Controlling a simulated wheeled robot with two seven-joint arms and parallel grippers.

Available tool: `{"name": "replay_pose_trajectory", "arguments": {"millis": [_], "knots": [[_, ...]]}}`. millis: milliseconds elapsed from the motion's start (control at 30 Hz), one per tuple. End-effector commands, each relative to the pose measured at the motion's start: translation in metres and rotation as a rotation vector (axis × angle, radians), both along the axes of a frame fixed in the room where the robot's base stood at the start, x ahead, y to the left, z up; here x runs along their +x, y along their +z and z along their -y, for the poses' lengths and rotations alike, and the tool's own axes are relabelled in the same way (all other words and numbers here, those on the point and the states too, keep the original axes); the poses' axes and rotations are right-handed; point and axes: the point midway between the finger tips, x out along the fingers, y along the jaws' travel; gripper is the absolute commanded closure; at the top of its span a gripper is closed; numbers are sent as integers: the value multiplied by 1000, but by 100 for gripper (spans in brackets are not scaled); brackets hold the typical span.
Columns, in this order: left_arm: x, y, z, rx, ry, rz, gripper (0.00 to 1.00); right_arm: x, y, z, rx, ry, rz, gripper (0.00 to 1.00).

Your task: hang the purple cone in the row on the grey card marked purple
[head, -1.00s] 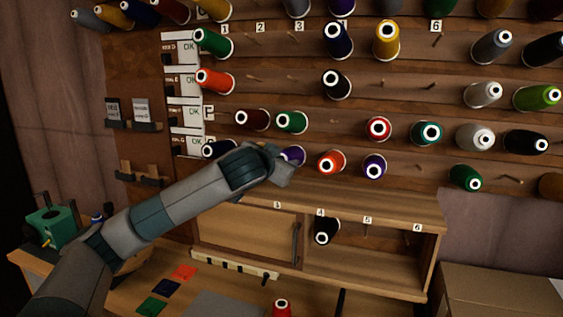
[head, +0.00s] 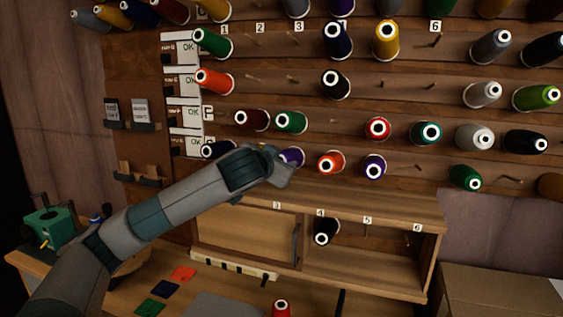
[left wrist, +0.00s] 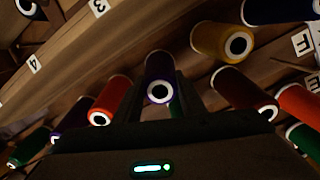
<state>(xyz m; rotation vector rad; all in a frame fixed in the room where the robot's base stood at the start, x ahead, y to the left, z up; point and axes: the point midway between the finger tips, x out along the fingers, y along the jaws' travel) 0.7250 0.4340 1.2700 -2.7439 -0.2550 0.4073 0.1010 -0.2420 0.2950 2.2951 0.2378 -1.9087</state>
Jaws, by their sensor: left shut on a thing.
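The purple cone (head: 292,157) is in the bottom row of the thread wall, left of an orange-red cone, partly hidden by my left gripper (head: 282,166). In the left wrist view the purple cone (left wrist: 159,75) stands between my fingers, its white-ringed end toward the camera; the gripper is shut on it. I cannot tell whether it is still on its peg. A grey card (head: 141,109) stands in a dark holder at the left of the wall beside a darker card (head: 112,109); their lettering is too small to read. My right gripper is not in view.
Neighbours are the orange-red cone (head: 331,162), another purple cone (head: 374,167), a green cone (head: 291,122) and a brown cone (head: 252,120). Bare pegs show in the upper rows. A wooden cabinet (head: 250,245) with a black cone (head: 326,232) stands below.

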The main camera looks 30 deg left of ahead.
Motion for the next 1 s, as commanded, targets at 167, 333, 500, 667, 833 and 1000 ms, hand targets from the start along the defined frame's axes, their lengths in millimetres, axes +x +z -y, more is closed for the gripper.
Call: {"name": "replay_pose_trajectory", "arguments": {"millis": [167,333,500,667,833,1000], "knots": [[0,-3,0,0,0,-1,100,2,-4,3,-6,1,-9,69],[0,-4,0,0,0,-1,44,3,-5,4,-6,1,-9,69],[0,-5,0,0,0,-1,41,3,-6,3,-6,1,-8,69],[0,-6,0,0,1,-2,41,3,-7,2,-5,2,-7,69],[0,-6,0,0,1,-2,41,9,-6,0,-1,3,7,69],[0,-6,0,0,0,-1,41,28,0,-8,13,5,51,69]]}}
